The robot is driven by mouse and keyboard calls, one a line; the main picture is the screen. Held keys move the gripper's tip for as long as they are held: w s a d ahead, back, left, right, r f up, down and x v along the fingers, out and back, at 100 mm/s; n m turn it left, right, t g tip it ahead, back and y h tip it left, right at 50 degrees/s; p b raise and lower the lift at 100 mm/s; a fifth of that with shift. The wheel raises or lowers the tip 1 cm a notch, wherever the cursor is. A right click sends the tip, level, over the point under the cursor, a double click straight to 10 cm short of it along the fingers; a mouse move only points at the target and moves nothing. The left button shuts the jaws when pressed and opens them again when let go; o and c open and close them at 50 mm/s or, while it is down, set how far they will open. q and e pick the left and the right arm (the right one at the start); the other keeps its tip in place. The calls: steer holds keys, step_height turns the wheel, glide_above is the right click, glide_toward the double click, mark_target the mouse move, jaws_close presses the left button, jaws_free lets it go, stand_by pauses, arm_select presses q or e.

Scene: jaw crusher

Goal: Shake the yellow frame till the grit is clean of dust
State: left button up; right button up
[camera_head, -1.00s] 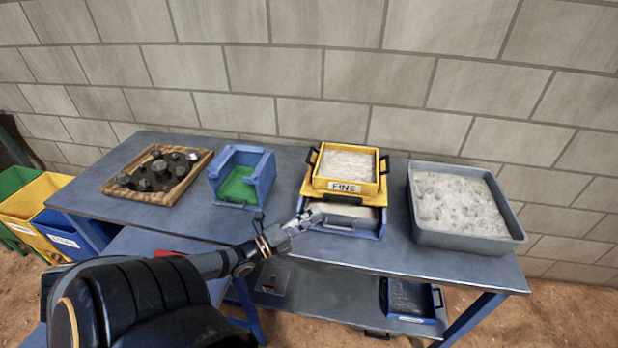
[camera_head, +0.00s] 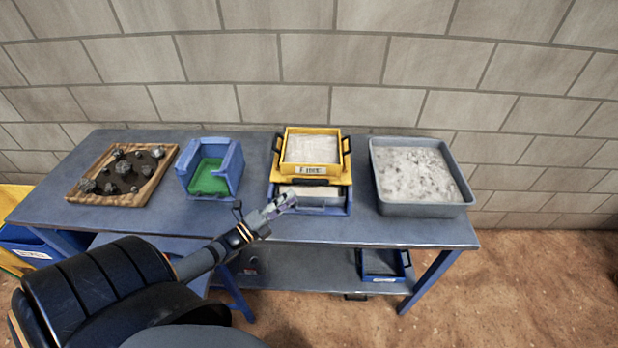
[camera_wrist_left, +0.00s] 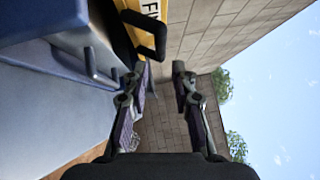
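The yellow frame (camera_head: 287,159) holds pale grit (camera_head: 312,149) and bears a FINE label. It has black handles at its left and right and stands above a blue tray (camera_head: 325,211) with more pale material. My left gripper (camera_head: 284,201) is in front of the frame, near the tray's front left corner, and partly covers that corner. In the left wrist view its fingers (camera_wrist_left: 160,70) are apart with nothing between them. A black handle (camera_wrist_left: 158,38) of the frame lies just beyond the fingertips. My right gripper is out of view.
A grey tub (camera_head: 420,208) of pale, dusty material stands to the right. To the left are a blue bin with a green inside (camera_head: 228,172) and a wooden tray (camera_head: 85,196) of dark rocks. A block wall (camera_head: 300,60) backs the table (camera_head: 400,232).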

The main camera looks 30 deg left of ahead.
mark_target(310, 181)
arm_select(q)
steer(key=x, duration=0.9)
steer(key=shift+w, duration=0.35)
jaws_close()
